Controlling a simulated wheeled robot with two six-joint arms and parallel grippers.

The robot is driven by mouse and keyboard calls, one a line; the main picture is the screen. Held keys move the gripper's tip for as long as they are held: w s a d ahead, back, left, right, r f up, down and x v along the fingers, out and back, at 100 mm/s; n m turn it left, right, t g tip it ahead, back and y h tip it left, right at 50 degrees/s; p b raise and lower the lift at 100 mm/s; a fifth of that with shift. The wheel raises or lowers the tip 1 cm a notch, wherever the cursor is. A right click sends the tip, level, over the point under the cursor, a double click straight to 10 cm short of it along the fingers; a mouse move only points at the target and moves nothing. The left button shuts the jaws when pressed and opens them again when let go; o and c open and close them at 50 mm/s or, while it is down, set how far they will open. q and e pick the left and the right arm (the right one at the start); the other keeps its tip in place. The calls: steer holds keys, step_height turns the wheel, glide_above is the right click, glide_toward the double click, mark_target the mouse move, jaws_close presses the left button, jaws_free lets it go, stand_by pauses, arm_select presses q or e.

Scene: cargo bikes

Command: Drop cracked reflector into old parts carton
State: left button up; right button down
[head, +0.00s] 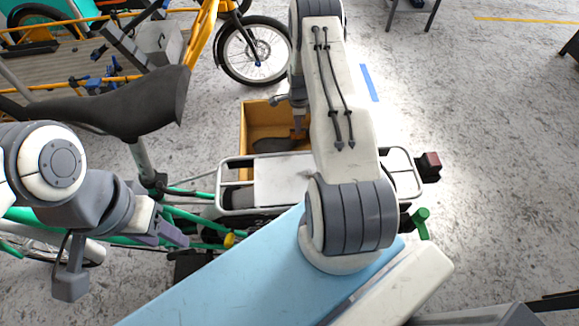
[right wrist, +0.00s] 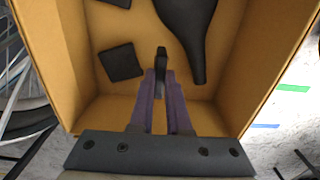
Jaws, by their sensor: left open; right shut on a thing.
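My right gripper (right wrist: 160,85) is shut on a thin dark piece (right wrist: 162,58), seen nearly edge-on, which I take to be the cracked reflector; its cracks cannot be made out. The old parts carton (right wrist: 88,42) is an open tan box. The gripper points down into it, with the piece over its floor; the height cannot be told. In the head view the carton (head: 257,115) stands behind the bike rack, and my right arm partly covers it. My left gripper (head: 120,255) is open and empty at the lower left.
In the carton lie a black saddle (right wrist: 187,20) and a flat black square (right wrist: 121,62). A green bike with a black saddle (head: 135,105) and a white rear rack (head: 265,182) stands in front of the carton. A yellow cargo bike (head: 203,30) is behind.

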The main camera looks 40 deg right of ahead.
steer(key=c, duration=0.8)
jaws_free()
step_height(320, 180, up, 10)
steer(key=p, duration=0.1)
steer(key=shift+r, duration=0.25)
